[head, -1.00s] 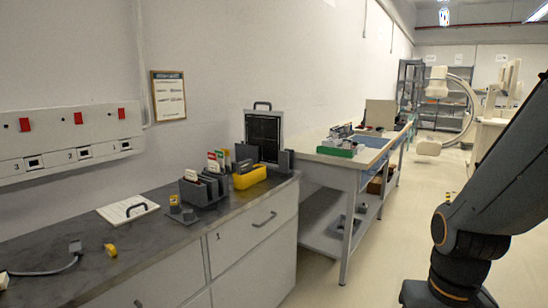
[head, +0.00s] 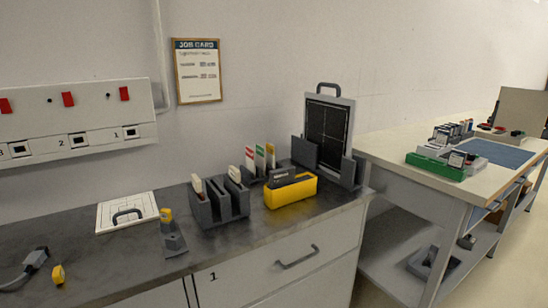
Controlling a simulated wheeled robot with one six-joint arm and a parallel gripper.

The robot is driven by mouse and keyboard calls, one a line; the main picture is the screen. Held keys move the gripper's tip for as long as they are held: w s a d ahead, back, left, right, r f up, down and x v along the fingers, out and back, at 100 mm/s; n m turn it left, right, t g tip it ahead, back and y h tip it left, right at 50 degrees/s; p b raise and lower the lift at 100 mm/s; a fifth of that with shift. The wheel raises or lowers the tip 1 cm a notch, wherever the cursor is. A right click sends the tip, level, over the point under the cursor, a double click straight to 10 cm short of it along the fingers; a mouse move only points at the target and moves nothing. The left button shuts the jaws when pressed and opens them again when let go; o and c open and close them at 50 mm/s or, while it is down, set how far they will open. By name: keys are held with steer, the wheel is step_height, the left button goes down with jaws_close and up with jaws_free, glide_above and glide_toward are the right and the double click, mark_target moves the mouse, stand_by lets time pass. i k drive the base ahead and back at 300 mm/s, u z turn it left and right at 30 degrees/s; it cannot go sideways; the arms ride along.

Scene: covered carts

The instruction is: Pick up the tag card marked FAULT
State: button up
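Several upright tag cards stand in and behind a dark grey slotted rack on the counter. The lettering is too small to read, so I cannot tell which card is marked FAULT. My gripper is not in view.
A yellow holder (head: 290,193) with a dark block stands right of the rack. A framed black panel (head: 327,134) stands behind it. A white plate with a handle (head: 127,212) lies left.

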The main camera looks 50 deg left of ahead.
mark_target(250, 153)
steer(key=u, duration=0.3)
steer(key=i, duration=0.85)
steer(key=u, duration=1.4)
steer(key=i, duration=0.65)
steer(key=u, duration=0.65)
